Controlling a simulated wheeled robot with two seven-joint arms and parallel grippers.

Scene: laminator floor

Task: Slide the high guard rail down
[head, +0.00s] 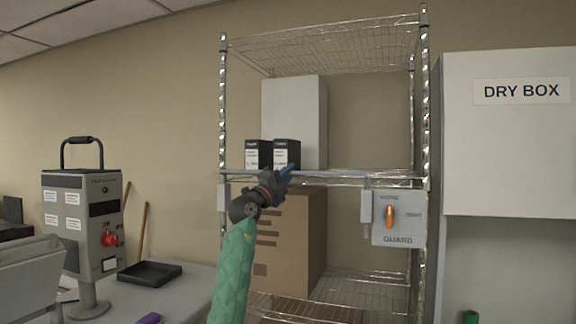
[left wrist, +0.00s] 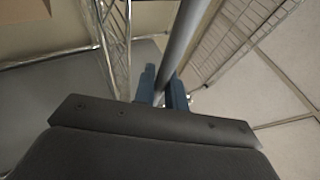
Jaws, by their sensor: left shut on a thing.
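The guard rail (head: 330,173) is a thin grey bar running across the front of the wire rack, level with the middle shelf. My left gripper (head: 288,173) is at the rail, left of its middle, just in front of two dark boxes. In the left wrist view the rail (left wrist: 183,40) passes between the blue fingers of my left gripper (left wrist: 163,92), which are shut on it. A grey GUARD panel (head: 398,218) with an orange handle (head: 389,215) hangs at the rack's right post. My right gripper is not in view.
The middle shelf holds two dark boxes (head: 272,155) and a tall white box (head: 294,110). A cardboard carton (head: 290,240) stands below. A white dry box (head: 510,130) is at right. A grey machine (head: 82,215) and black tray (head: 150,273) are at left.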

